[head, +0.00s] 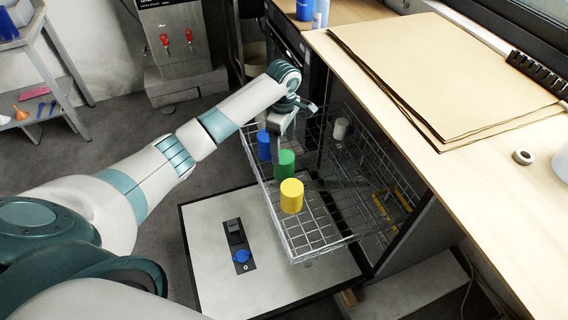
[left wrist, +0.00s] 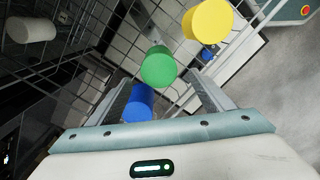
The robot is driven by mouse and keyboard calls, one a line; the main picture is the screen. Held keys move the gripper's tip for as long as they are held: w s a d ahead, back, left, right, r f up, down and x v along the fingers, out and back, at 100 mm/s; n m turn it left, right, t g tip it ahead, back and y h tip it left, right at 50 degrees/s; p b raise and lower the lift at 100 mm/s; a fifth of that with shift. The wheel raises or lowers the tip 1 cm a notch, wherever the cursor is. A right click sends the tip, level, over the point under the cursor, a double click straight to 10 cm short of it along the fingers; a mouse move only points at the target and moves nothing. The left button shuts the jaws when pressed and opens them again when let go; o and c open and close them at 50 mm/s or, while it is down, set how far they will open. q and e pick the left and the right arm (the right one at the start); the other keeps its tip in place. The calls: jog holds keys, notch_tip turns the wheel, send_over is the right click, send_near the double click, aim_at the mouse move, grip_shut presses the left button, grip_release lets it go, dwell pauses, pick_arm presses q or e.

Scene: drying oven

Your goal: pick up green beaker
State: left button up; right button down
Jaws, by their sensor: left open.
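The green beaker (head: 285,163) stands in the wire rack (head: 318,251) between the blue beaker (head: 264,146) and the yellow beaker (head: 292,195). My left gripper (head: 281,133) is above the rack, close to the green and blue beakers. In the left wrist view the green beaker (left wrist: 159,66) lies ahead of the open fingers (left wrist: 165,95), roughly midway between them. The blue beaker (left wrist: 138,103) shows nearer, beside the left finger, and the yellow beaker (left wrist: 207,21) is farther off at upper right. Nothing is held. My right gripper is not seen.
A white beaker (head: 342,128) stands at the rack's far right side. The oven's open door (head: 210,215) lies below the rack, with a blue knob (head: 241,256). A wooden counter (head: 420,165) with brown sheets (head: 450,75) runs along the right.

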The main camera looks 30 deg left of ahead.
aim_at(283, 156)
pick_arm(q)
notch_tip(283, 156, down, 5)
jog(key=shift+f, duration=0.55)
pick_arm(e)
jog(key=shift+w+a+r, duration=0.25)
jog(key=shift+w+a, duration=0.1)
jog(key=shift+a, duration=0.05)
pick_arm(q)
notch_tip(283, 156, down, 4)
jog(key=shift+w+f+p, duration=0.1)
jog(key=shift+f+p, duration=0.1)
jog(key=shift+p, duration=0.1)
jog(key=shift+f, duration=0.3)
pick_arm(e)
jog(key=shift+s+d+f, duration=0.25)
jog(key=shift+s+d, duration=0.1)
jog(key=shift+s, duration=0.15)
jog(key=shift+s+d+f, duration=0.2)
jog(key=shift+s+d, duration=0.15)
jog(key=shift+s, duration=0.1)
